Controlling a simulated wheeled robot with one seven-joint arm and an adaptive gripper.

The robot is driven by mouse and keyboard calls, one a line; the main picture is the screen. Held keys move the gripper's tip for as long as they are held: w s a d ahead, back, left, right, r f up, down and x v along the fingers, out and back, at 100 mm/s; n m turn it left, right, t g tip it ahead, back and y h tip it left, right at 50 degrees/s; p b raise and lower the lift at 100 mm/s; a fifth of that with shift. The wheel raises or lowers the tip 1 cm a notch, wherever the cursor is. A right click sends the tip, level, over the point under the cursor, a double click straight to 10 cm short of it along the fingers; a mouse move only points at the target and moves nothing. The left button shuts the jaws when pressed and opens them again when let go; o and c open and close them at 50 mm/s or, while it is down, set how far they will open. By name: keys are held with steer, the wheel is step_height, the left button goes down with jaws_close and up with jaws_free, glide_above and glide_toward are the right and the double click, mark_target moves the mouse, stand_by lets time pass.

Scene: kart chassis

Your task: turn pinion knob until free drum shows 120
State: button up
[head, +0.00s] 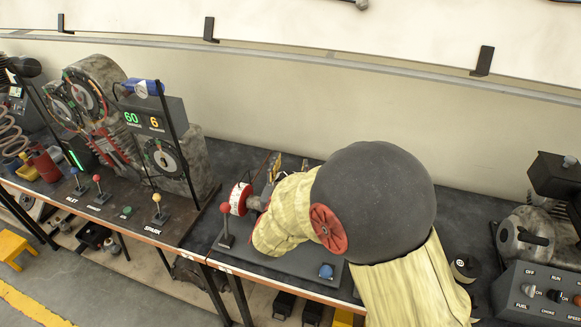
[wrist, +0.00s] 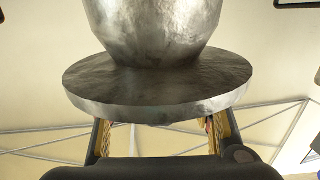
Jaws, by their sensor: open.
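In the wrist view a grey metal knob-like part (wrist: 155,30) with a wide round flange (wrist: 160,92) fills the upper middle; I cannot tell for sure whether it is the pinion knob. My gripper (wrist: 159,128) is open, its two yellow-padded fingers apart below and partly behind the flange; contact cannot be told. In the head view a small white drum with red edges (head: 238,199) stands on the middle bench, left of my yellow-sleeved arm. It may be the free drum; its number is too small to read. My arm hides much of the mechanism behind it.
A red-topped lever (head: 225,228) and a blue button (head: 326,271) are on the grey base plate in front of my arm. A console with dials and a "60 / 6" display (head: 143,120) stands left. A switch panel (head: 540,294) stands right. A small dark round object (head: 465,268) lies right of my arm.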

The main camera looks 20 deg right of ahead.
steer(key=shift+c, duration=0.2)
steer(key=c, duration=1.1)
steer(key=shift+c, duration=0.9)
